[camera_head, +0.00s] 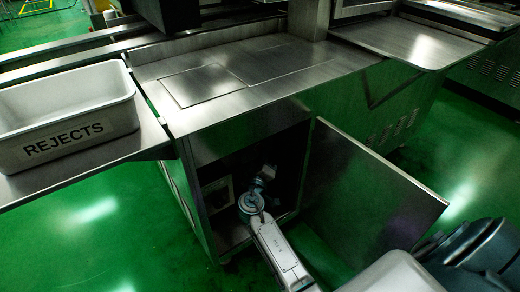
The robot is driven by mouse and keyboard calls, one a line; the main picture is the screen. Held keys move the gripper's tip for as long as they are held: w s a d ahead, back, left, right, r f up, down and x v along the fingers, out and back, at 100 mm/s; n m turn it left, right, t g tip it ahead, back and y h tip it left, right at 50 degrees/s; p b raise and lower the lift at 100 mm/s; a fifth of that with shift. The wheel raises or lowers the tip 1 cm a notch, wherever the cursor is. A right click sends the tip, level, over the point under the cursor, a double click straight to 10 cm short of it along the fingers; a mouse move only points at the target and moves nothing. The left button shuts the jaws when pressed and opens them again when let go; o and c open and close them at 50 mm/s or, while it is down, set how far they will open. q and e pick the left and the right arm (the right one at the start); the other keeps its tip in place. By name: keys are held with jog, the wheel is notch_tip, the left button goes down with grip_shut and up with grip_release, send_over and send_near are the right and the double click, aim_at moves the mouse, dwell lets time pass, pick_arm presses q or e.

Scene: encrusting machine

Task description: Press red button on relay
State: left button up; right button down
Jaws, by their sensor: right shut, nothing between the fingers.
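The open cabinet (200,185) under the steel machine top has a dark inside. A pale box-like unit (214,194), perhaps the relay, shows on the left inside the cabinet. I cannot make out a red button on it; it is small and in shadow. My right arm reaches up from the bottom into the cabinet opening. My right gripper (267,173) is inside the opening, to the right of the pale unit in the picture, shut and empty. Whether it touches anything is not clear. My left gripper is not in view.
The cabinet door (370,200) stands open to the right of my right arm. A white bin marked REJECTS (65,112) sits on a steel shelf at the left. The steel top (270,65) is above the opening. Green floor is clear at lower left.

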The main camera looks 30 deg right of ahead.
jog(key=shift+w+b, duration=0.3)
jog(key=shift+w, duration=0.1)
jog(key=shift+s, duration=0.1)
dwell(0.5)
jog(key=shift+s, duration=0.7)
jog(key=shift+s, duration=0.1)
jog(key=s, duration=0.4)
jog(key=shift+s+d, duration=0.25)
jog(key=shift+s, duration=0.15)
dwell(0.5)
